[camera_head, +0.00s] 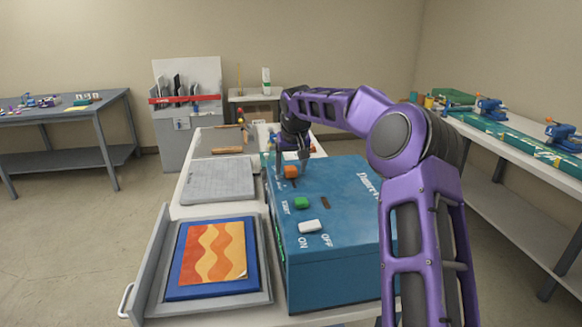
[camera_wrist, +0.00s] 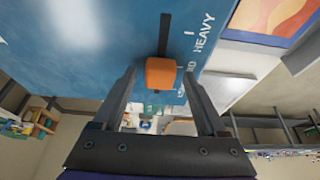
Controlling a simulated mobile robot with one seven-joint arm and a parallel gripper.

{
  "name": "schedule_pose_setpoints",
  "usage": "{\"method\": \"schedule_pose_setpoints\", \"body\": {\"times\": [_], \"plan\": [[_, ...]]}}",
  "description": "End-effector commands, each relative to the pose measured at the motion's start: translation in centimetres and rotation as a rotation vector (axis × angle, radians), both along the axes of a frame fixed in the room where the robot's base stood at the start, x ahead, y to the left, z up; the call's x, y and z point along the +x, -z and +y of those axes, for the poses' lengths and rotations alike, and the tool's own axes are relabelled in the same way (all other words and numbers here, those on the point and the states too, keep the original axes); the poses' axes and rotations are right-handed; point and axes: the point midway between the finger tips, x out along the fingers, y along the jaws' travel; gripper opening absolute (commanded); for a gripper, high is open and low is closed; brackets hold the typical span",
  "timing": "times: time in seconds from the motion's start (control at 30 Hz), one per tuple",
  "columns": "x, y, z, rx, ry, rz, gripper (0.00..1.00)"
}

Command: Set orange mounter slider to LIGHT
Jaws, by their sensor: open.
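The orange slider knob (camera_wrist: 160,73) stands on the top of the blue laminator (camera_wrist: 80,50). Its dark slot (camera_wrist: 164,30) shows on both sides of the knob. HEAVY is printed near the far end in the wrist view; letters of another label lie beside the knob, partly hidden by a finger. I cannot read LIGHT. My gripper (camera_wrist: 159,76) is open, with one finger on each side of the knob; contact is unclear. In the head view the orange knob (camera_head: 291,172) is under my gripper (camera_head: 291,160).
On the laminator (camera_head: 340,255) a green knob (camera_head: 302,203) and a white ON/OFF switch (camera_head: 309,226) sit nearer the camera. A grey tray (camera_head: 155,285) with an orange patterned sheet (camera_head: 213,252) on blue lies to the left. A grey plate (camera_head: 218,180) lies behind the tray.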

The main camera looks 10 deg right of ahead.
Motion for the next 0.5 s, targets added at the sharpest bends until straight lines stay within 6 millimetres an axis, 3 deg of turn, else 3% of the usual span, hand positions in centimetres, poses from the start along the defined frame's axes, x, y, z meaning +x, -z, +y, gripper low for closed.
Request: {"method": "schedule_pose_setpoints", "body": {"times": [0.07, 0.43, 0.5], "plan": [[0.00, -0.01, -0.01, 0.000, 0.000, 0.000, 0.70], [-0.02, -0.02, -0.02, 0.000, 0.000, 0.000, 0.03], [-0.02, -0.02, -0.02, 0.000, 0.000, 0.000, 0.00]]}}
